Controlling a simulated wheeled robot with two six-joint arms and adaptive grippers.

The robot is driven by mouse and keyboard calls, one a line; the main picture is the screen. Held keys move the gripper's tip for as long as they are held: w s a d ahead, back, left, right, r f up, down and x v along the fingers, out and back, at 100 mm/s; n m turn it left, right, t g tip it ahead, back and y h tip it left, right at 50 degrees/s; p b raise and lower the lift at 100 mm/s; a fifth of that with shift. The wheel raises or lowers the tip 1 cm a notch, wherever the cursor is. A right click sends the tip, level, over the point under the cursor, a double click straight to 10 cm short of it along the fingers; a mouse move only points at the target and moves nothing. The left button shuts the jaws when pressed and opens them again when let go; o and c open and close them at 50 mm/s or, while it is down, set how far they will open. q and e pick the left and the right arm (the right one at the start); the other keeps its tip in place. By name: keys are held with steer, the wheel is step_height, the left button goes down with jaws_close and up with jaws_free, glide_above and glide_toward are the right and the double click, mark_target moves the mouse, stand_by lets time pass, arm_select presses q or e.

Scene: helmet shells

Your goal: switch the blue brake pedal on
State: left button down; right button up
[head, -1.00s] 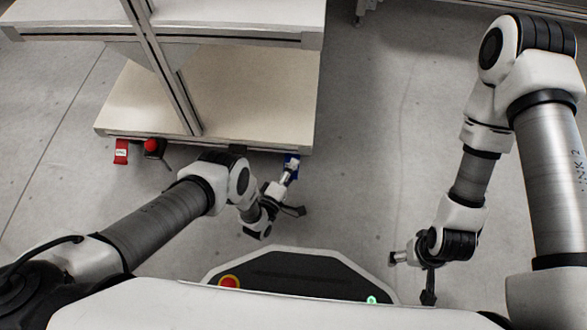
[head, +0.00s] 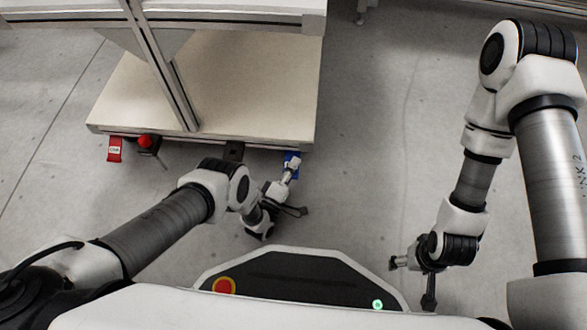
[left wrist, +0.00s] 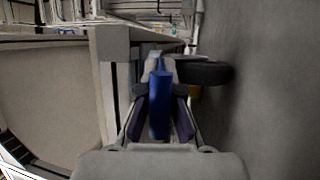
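The blue brake pedal (head: 293,160) sits at the near right corner of the white cart's lower shelf (head: 250,100), low above the floor. My left gripper (head: 291,167) is at the pedal in the head view and covers part of it. In the left wrist view, the blue pedal (left wrist: 160,105) stands between the two dark finger pads of my left gripper (left wrist: 160,118), which are close on both sides and look shut on it. My right gripper (head: 393,262) is low over the floor at the right, away from the cart; its finger gap is too small to tell.
A red pedal (head: 115,149) and a red button on a dark housing (head: 147,144) are along the cart's near edge at the left. A dark caster wheel (left wrist: 205,73) is beside the blue pedal in the wrist view. The floor (head: 400,130) right of the cart is clear.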

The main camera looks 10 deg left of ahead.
arm_select(q)
steer(key=shift+f, duration=0.1)
arm_select(e)
steer(key=shift+f, duration=0.3)
arm_select(q)
steer(key=c, duration=1.4)
jaws_free()
steer(key=shift+o, duration=0.2)
arm_select(e)
steer(key=shift+r, duration=0.1)
